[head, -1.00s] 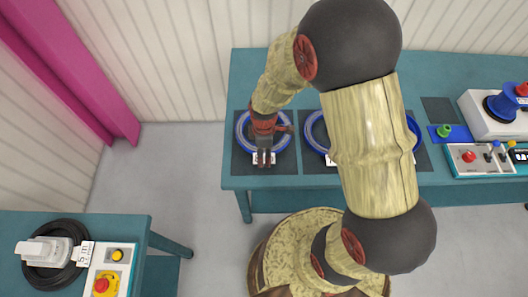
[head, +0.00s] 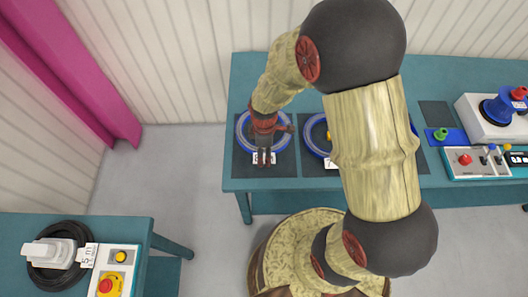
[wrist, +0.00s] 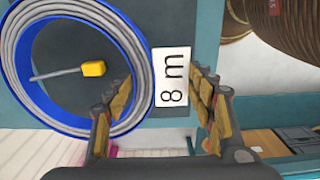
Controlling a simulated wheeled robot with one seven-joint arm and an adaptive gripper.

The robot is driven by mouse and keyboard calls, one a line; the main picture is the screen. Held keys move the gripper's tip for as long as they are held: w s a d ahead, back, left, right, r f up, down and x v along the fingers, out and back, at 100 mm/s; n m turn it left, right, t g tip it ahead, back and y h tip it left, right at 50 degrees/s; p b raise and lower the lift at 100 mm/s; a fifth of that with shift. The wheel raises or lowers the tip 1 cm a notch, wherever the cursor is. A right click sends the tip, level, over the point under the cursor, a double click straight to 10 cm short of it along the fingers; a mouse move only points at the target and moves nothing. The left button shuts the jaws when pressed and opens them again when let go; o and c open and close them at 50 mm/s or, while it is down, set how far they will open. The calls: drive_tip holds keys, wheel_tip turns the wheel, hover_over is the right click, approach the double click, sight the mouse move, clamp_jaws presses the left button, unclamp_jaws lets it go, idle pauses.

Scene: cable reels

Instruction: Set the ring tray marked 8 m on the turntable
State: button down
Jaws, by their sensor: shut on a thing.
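The ring tray marked 8 m (head: 242,140) is a blue ring at the left end of the far table. It also shows at the left of the wrist view (wrist: 22,84), with grey cable coiled inside and a small yellow piece. Its white 8 m label (wrist: 172,78) lies between my fingers. My gripper (head: 264,162) is over the tray's near edge, shut on the tray at the label; it also shows in the wrist view (wrist: 158,112). The fingers hide part of the label in the head view. I cannot tell whether the tray is lifted, nor which thing is the turntable.
Another blue ring (head: 310,142) on a dark mat stands to the right, partly behind my arm. A white machine with a blue reel (head: 497,108) and a control panel (head: 478,165) are at the far right. The near-left table holds a black coil (head: 50,282) and a button box (head: 117,262).

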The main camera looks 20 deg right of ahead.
drive_tip(key=shift+r+p, duration=0.3)
drive_tip(key=shift+r, duration=0.35)
wheel_tip(320, 180, up, 10)
drive_tip(key=p, duration=0.7)
